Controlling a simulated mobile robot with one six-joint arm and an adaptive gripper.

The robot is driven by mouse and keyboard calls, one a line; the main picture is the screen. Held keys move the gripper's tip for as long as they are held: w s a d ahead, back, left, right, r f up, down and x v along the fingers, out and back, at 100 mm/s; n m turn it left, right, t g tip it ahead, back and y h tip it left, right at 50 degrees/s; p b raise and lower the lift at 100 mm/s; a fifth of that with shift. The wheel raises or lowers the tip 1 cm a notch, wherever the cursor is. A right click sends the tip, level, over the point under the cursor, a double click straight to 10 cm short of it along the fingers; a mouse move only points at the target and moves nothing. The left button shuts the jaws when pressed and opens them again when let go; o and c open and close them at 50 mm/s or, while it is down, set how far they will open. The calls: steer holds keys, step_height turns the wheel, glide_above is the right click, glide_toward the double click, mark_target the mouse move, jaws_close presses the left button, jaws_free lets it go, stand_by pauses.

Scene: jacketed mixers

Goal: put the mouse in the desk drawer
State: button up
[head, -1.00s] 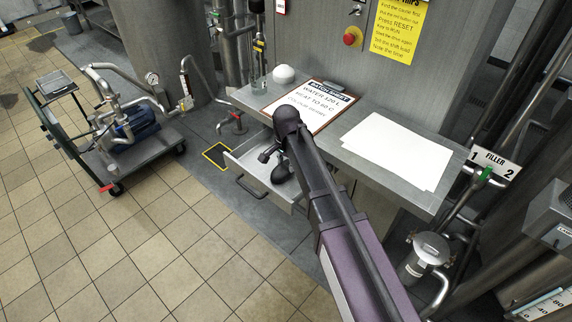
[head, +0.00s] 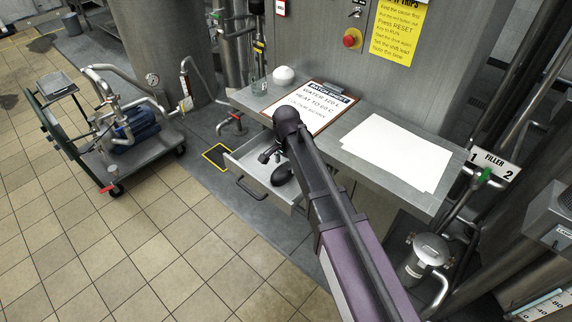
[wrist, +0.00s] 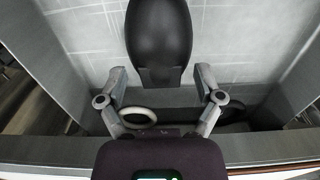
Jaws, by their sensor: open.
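The black mouse (head: 282,175) lies in the open desk drawer (head: 240,171), under the worktop. In the wrist view the mouse (wrist: 159,42) is a dark oval on the pale drawer floor (wrist: 85,38). My gripper (wrist: 160,78) is open, with one finger on each side of the mouse's near end. I see gaps between the fingers and the mouse, so it is not gripped. In the head view my gripper (head: 268,154) is over the drawer, partly hidden by my arm.
A clipboard (head: 318,103), white paper (head: 396,150), a white dome (head: 284,75) and a glass (head: 258,85) are on the worktop. A pump trolley (head: 150,150) stands left. Drawer walls flank my gripper. Tiled floor in front is clear.

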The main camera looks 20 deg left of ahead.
mark_target(287, 167)
step_height(287, 167, up, 12)
steer(key=p, duration=1.1)
steer(key=shift+f, duration=0.2)
steer(key=shift+d, duration=0.1)
stand_by(0.7)
steer(key=d, duration=0.8)
steer(key=d+n, duration=0.1)
steer(key=d, duration=0.7)
steer(key=d+n, duration=0.1)
steer(key=d, duration=0.7)
steer(key=shift+w+d, duration=0.15)
steer(key=shift+w, duration=0.2)
steer(key=s+d, duration=0.2)
steer(key=d, duration=0.4)
steer(key=s+d+n, duration=0.1)
steer(key=s+d, duration=0.1)
steer(key=d, duration=0.4)
steer(key=s+d+n, duration=0.1)
steer(key=s+d, duration=0.2)
steer(key=d, duration=0.4)
steer(key=shift+a, duration=0.1)
